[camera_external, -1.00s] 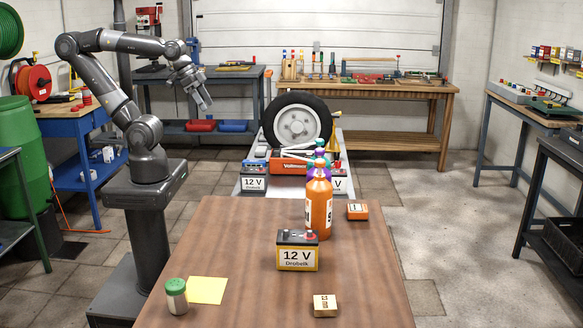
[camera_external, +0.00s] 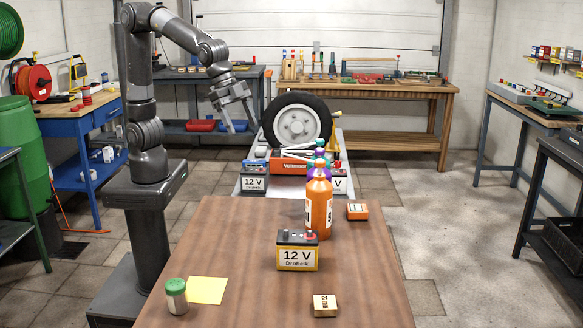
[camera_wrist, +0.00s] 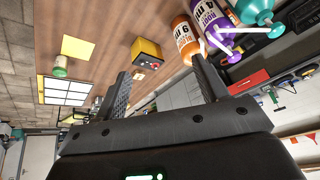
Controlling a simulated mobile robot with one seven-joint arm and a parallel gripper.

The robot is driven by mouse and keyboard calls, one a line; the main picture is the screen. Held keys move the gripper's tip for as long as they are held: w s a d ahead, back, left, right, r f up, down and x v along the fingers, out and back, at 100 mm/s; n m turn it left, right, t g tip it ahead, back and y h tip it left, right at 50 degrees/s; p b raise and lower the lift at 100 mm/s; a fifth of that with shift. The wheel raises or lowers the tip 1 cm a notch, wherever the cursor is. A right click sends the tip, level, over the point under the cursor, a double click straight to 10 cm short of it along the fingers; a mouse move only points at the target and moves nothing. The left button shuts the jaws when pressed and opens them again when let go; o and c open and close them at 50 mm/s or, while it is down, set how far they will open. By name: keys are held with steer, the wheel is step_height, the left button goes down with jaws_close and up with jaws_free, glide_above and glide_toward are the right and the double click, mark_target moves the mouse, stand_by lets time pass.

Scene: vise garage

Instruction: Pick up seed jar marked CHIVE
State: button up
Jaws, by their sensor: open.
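A small jar (camera_external: 176,303) with a green lid and a pale body stands upright at the near left corner of the brown table (camera_external: 232,240). No lettering on it is readable, so I cannot confirm CHIVE. It also shows small at the upper left of the wrist view (camera_wrist: 60,70). My gripper (camera_external: 243,127) is open and empty, in the air beyond the table's far edge, well away from the jar. Its two spread fingers also show in the wrist view (camera_wrist: 160,68).
A yellow sheet (camera_external: 207,290) lies right of the jar. A tyre (camera_external: 297,122) stands behind. The table's left middle is clear.

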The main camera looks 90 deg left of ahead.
steer(key=d+f+m+g, duration=0.1)
steer(key=d+f+m, duration=0.3)
steer(key=d, duration=1)
steer(key=m+g+h, duration=0.2)
glide_toward(175, 282)
steer(key=x, duration=0.6)
steer(key=shift+w+f, duration=0.15)
steer(key=shift+f, duration=0.05)
steer(key=shift+x, duration=2.9)
steer(key=shift+d, duration=0.15)
steer(key=c, duration=1.1)
